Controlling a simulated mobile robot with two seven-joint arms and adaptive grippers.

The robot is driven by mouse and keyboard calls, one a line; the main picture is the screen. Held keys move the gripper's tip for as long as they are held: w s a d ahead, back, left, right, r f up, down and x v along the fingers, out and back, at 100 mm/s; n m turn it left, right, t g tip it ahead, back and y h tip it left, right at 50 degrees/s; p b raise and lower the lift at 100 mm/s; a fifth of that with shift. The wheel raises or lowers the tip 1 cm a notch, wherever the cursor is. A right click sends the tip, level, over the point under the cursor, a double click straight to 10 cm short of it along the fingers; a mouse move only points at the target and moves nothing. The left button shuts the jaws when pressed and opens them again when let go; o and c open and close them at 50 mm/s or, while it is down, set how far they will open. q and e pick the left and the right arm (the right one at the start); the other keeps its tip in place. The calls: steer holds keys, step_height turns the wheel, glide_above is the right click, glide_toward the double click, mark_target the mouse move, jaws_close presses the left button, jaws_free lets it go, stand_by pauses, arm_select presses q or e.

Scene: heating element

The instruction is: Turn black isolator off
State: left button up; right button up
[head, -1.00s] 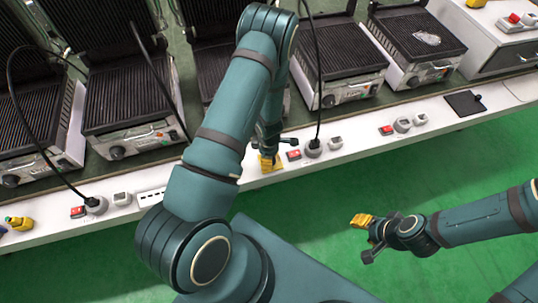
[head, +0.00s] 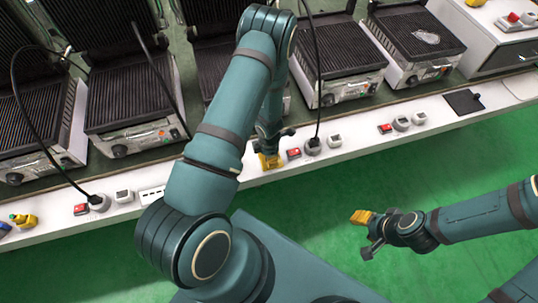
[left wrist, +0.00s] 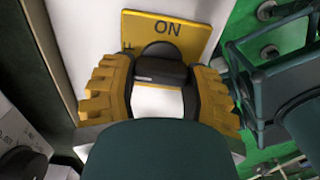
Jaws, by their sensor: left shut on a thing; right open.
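The black isolator knob (left wrist: 160,68) sits on a yellow plate (left wrist: 190,35) marked ON in the left wrist view. My left gripper (left wrist: 160,88) has its yellow ridged fingers on both sides of the knob, shut on it. In the head view my left gripper (head: 268,160) is down at the white bench strip, and its arm and fingers hide the isolator there. My right gripper (head: 362,217) is open and empty above the green floor, away from the bench. The knob's exact angle is hard to read.
Contact grills (head: 130,100) stand in a row behind the bench strip (head: 350,150). A red switch (head: 294,153) and a grey socket with a black cable (head: 312,146) lie just right of my left gripper. The green floor (head: 470,150) in front is clear.

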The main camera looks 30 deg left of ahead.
arm_select(q)
steer(key=o, duration=1.2)
step_height(320, 180, up, 12)
stand_by(0.4)
